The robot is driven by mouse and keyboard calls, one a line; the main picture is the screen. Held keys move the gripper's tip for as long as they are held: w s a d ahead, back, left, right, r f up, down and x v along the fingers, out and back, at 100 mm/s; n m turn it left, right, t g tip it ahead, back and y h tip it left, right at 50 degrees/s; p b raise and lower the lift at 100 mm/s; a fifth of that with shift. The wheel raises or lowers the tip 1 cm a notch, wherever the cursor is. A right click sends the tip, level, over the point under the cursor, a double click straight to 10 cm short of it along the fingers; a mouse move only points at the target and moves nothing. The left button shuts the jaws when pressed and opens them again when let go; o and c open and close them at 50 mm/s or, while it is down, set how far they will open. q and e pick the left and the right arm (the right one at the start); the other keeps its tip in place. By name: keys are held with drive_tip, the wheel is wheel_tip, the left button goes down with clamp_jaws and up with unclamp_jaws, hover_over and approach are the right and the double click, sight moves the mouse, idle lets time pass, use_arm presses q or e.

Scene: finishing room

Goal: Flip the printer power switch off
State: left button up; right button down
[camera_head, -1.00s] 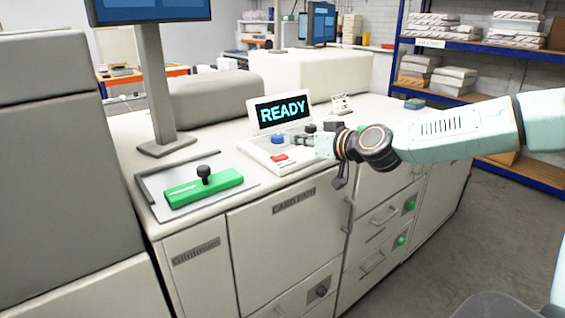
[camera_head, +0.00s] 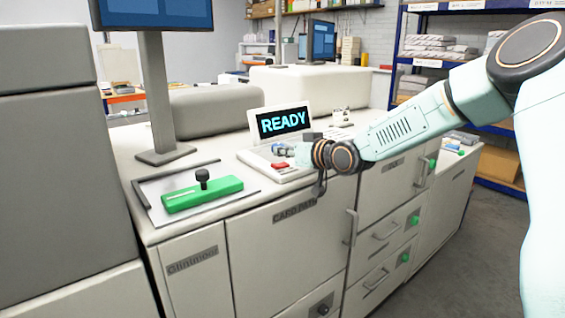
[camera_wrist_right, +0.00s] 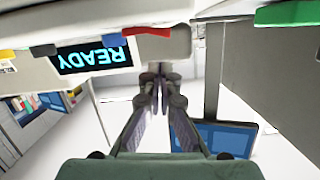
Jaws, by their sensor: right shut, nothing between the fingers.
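The printer's control panel (camera_head: 262,161) stands on the white cabinet top, with a screen (camera_head: 281,121) reading READY. On it are a red switch (camera_head: 280,165) and a blue button (camera_head: 279,149). I cannot tell which control is the power switch. My right gripper (camera_head: 290,151) is over the panel, close to the blue button and partly covering it; contact cannot be told. In the right wrist view, my right gripper (camera_wrist_right: 157,74) is shut and empty. That view is upside down and shows the red switch (camera_wrist_right: 146,31) and blue button (camera_wrist_right: 108,36) beyond the fingertips. My left gripper is out of view.
A green clamp bar (camera_head: 202,195) with a black knob lies on a tray left of the panel. A monitor on a post (camera_head: 155,95) stands behind it. Drawers with green knobs (camera_head: 413,221) line the cabinet front. Shelves (camera_head: 440,65) stand behind right.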

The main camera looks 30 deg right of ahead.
sight(282, 171)
wheel_tip(282, 171, down, 2)
drive_tip(key=shift+d+f, duration=0.1)
drive_tip(key=shift+f, duration=0.05)
drive_tip(key=shift+a, duration=0.2)
drive_tip(key=shift+f, duration=0.4)
drive_tip(key=shift+s, duration=0.1)
drive_tip(key=shift+a+r, duration=0.1)
drive_tip(key=shift+a, duration=0.05)
